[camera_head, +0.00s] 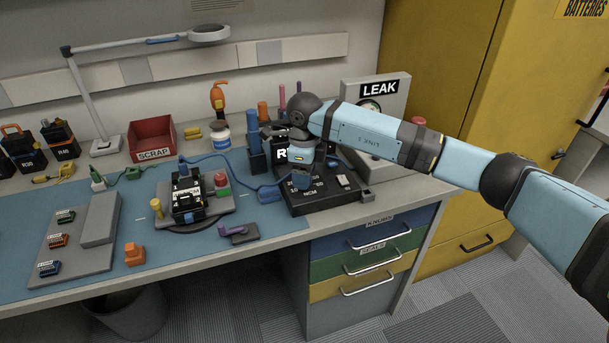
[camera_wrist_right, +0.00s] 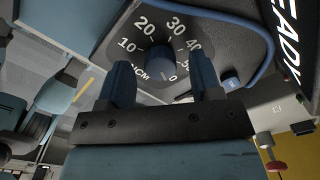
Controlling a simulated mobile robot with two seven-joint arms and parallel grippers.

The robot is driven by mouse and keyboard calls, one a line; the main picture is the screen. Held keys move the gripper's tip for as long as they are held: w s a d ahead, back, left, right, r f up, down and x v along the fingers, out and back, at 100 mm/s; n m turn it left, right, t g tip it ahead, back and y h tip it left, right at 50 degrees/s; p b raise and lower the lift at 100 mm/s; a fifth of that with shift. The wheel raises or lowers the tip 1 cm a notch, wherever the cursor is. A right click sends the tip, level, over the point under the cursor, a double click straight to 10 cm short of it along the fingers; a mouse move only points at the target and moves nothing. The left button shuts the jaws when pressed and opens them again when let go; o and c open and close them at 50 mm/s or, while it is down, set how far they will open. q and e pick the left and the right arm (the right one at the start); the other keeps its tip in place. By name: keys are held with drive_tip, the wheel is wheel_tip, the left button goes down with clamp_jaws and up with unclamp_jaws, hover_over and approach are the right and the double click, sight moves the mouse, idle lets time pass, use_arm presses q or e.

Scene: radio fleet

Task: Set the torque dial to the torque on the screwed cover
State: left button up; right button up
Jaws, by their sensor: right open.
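The torque dial's blue knob (camera_wrist_right: 160,62) shows in the right wrist view, ringed by white numbers including 10, 20, 30 and 40, with "NCM" beside it. Its pointer setting cannot be read. In the head view the dial sits on a black unit (camera_head: 330,198), and my gripper hides the knob. My right gripper (camera_head: 301,180) is open over the dial; in the wrist view its two blue fingers stand either side of the knob, and contact cannot be told. The black radio with the screwed cover (camera_head: 187,198) sits on a round stand; its label ends in "CM", the number unclear. My left gripper is out of view.
A "LEAK" gauge panel (camera_head: 385,98) stands behind my right arm. A red scrap bin (camera_head: 152,138), a lamp (camera_head: 93,100) and several radios are at the back left. A grey tray (camera_head: 75,240) lies at the left.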

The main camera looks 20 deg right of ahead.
drive_tip(key=shift+f, duration=0.35)
drive_tip(key=c, duration=0.9)
